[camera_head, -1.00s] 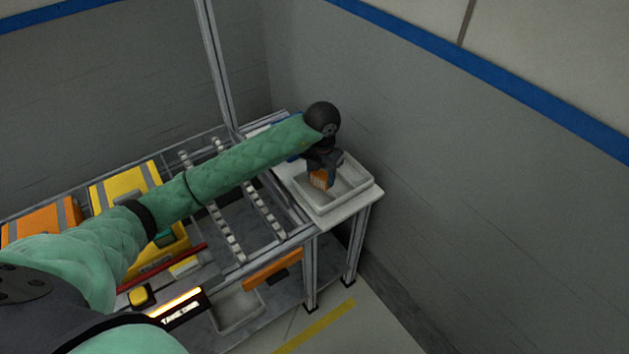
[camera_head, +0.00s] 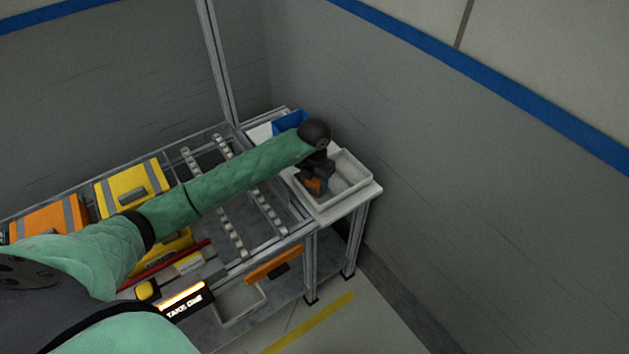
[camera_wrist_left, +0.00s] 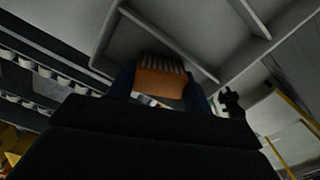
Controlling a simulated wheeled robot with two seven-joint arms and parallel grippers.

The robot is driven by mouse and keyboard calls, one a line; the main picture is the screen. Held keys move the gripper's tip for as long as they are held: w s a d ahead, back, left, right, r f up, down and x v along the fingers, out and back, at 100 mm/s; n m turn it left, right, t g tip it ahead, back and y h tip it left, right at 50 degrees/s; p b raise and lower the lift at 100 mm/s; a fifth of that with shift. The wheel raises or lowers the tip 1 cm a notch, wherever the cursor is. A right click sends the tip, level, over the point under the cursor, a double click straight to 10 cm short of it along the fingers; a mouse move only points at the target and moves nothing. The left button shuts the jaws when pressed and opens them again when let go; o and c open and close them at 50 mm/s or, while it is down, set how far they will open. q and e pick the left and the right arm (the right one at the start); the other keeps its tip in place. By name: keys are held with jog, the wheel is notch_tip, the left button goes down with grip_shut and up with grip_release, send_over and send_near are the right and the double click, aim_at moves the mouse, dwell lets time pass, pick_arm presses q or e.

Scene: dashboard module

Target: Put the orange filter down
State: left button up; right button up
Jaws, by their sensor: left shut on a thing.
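The orange filter (camera_head: 314,186) is a small block with a pleated pale face. It is between the fingers of my left gripper (camera_head: 313,180), which is shut on it. The filter is at the left side of a white tray (camera_head: 352,203) on the end of the bench. In the left wrist view the filter (camera_wrist_left: 160,78) shows between the dark fingers, with the tray (camera_wrist_left: 205,30) around and beyond it. I cannot tell whether the filter touches the tray's floor. My right gripper is not in view.
A blue bin (camera_head: 289,122) stands behind the tray. Roller rails (camera_head: 265,205) and yellow (camera_head: 133,184) and orange (camera_head: 50,220) cases lie to the left. A grey wall rises close behind and right. The tray's right part is empty.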

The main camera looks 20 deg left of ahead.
aim_at(315, 181)
pick_arm(q)
jog(key=shift+f, duration=0.1)
jog(key=o, duration=0.9)
jog(key=shift+o, duration=0.3)
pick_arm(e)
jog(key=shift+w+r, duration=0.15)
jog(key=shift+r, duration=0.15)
pick_arm(q)
jog(key=shift+r, duration=0.35)
jog(key=shift+r+b, duration=0.3)
jog(key=shift+b, duration=0.05)
notch_tip(315, 181, up, 11)
jog(key=b, duration=0.4)
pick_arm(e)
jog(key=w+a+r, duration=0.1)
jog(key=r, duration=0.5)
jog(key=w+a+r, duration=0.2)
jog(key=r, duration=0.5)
